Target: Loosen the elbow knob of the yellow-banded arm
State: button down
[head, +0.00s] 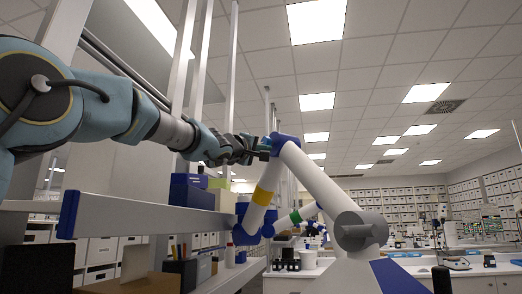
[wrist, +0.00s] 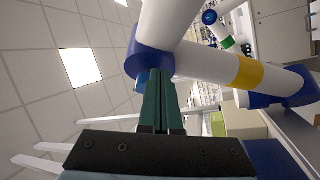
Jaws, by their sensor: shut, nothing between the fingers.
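The yellow-banded arm is white with blue joints; its yellow band (head: 263,195) shows in the head view and also in the wrist view (wrist: 249,73). Its blue elbow (head: 286,142) is the high bend of the arm, also large in the wrist view (wrist: 150,55). A small lighter blue part, perhaps the elbow knob (wrist: 141,82), shows below the elbow, partly hidden behind my fingers. My gripper (head: 263,151) is at the elbow's left side. Its dark green fingers (wrist: 163,82) are shut and empty, their tips close to the elbow; I cannot tell whether they touch.
A green-banded arm (head: 308,211) stands farther back. Blue boxes (head: 192,192) and a yellow-green box (head: 219,183) sit on the shelf below my arm. A grey shelf rail (head: 150,217) runs under my arm. Jars (head: 285,265) stand on the white bench behind.

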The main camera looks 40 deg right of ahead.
jog(key=shift+w+r, duration=0.2)
jog(key=shift+r, duration=0.05)
dwell(0.6)
jog(key=shift+s+r, duration=0.2)
jog(key=shift+s+a+r, duration=0.1)
jog(key=shift+s+r, duration=0.1)
jog(key=shift+r, duration=0.05)
jog(key=shift+s+r, duration=0.1)
jog(key=shift+r, duration=0.05)
jog(key=shift+s+r, duration=0.1)
jog(key=shift+r, duration=0.25)
